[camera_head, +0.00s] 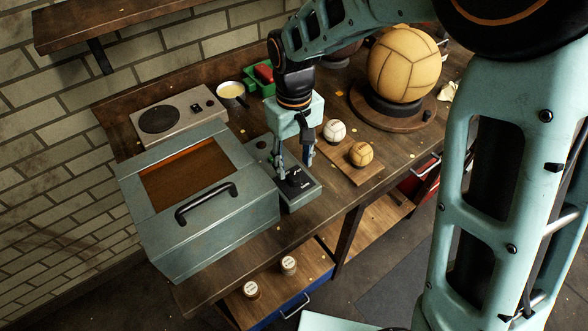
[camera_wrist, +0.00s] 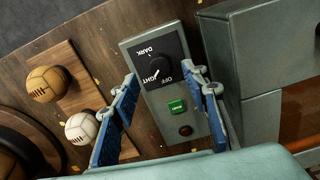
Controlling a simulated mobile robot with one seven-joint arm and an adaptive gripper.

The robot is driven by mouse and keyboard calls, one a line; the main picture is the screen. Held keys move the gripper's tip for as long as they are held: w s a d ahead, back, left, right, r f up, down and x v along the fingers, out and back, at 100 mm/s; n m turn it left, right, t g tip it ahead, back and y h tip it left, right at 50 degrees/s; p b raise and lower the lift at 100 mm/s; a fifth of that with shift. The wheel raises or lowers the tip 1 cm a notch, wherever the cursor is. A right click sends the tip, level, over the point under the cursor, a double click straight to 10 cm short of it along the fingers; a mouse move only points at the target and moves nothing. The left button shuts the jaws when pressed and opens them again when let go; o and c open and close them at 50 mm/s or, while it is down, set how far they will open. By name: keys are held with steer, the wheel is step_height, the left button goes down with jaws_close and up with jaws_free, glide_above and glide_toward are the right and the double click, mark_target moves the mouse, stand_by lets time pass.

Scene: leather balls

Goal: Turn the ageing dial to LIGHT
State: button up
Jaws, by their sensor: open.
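The ageing dial (camera_wrist: 159,69) is a black knob on a black plate marked DARK, OFF and LIGHT, lettering upside down in the wrist view. A short white mark shows on the OFF and LIGHT side; I cannot tell exactly which label it points to. The dial sits on a grey control panel (camera_wrist: 133,47) beside the grey oven-like box (camera_head: 222,228). My gripper (camera_head: 293,165) points down over the panel, open and empty. In the wrist view its blue fingers (camera_wrist: 160,76) are apart on either side of the dial; contact is not visible.
A green button (camera_wrist: 177,106) and a dark round lamp (camera_wrist: 185,130) share the panel. A white ball (camera_head: 335,131) and a tan ball (camera_head: 361,154) rest on a board to the right. A large ball (camera_head: 402,64) stands behind. A hotplate (camera_head: 178,115) is at back left.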

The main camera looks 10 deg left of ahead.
mark_target(294, 176)
step_height(294, 176, up, 8)
stand_by(0.6)
